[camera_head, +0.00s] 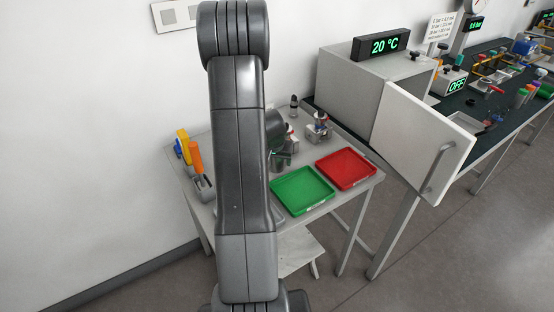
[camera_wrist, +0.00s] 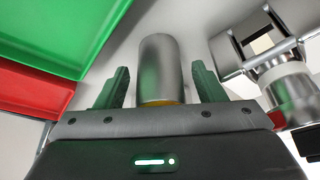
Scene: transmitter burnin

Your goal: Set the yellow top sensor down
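In the wrist view a grey metal cylinder with a yellow band at its near end, the yellow top sensor (camera_wrist: 160,72), stands between the two green fingers of my gripper (camera_wrist: 160,80). A narrow gap shows on each side of it, so the fingers look open around it and not pressed on it. Its far end points toward the pale table surface; I cannot tell whether it touches. In the head view my arm hides most of my gripper and the sensor.
A green tray (camera_head: 301,191) and a red tray (camera_head: 345,169) lie on the small table. Metal fittings (camera_head: 318,128) stand behind them; one shows close by in the wrist view (camera_wrist: 262,48). Orange-handled (camera_head: 195,158) and yellow items are left. A grey chamber's door (camera_head: 420,140) stands open at right.

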